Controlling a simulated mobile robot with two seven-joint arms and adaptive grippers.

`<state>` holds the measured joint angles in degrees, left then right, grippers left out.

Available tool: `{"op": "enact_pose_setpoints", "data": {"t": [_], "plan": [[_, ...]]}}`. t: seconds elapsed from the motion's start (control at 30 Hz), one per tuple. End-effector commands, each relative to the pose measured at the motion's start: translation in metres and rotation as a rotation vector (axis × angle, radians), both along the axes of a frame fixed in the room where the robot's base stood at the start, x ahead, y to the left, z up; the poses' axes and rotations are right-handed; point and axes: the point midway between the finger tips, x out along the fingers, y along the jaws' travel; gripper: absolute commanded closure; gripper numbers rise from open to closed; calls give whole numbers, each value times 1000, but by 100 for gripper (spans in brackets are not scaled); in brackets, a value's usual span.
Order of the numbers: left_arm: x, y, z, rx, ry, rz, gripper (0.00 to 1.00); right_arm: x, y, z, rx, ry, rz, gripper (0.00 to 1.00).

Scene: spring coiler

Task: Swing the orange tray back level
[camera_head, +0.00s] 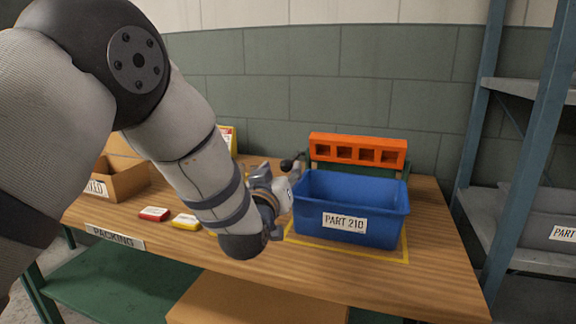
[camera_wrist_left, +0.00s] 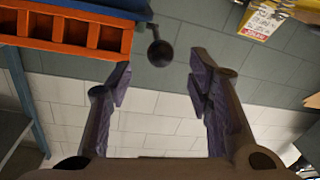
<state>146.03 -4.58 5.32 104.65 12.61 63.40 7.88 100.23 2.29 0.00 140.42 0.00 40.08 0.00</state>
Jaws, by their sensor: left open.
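The orange tray (camera_head: 357,142) stands behind the blue bin, tipped so that its row of square compartments faces me. It also shows at the upper left of the left wrist view (camera_wrist_left: 67,52). A black ball knob (camera_head: 287,165) on a short stem sits at the tray's left side. In the left wrist view the knob (camera_wrist_left: 160,53) appears between and beyond the fingertips. My left gripper (camera_wrist_left: 158,80) is open and empty, apart from the knob. In the head view it (camera_head: 284,190) is left of the blue bin and partly hidden by my arm. My right gripper is not in view.
The blue bin (camera_head: 377,227), labelled PART 210, stands in a yellow outline close to my left gripper. A red packet (camera_head: 154,214), a yellow packet (camera_head: 185,221) and an open cardboard box (camera_head: 127,183) are at the left. A blue-framed shelf rack (camera_head: 541,132) stands at the right.

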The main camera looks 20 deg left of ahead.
Motion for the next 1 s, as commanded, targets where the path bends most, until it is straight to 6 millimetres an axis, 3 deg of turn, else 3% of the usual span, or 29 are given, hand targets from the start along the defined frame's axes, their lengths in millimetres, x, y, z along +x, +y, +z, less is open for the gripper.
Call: {"op": "enact_pose_setpoints", "data": {"t": [0.1,0.23,0.57,0.8,1.0], "plan": [[28,3,-9,0,10,1,54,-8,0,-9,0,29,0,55],[47,4,-6,1,8,1,54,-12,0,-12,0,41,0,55],[55,5,-2,1,4,0,54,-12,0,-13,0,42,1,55],[55,5,-2,1,4,0,100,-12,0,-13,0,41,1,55],[55,5,-2,1,4,1,100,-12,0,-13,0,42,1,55]]}}
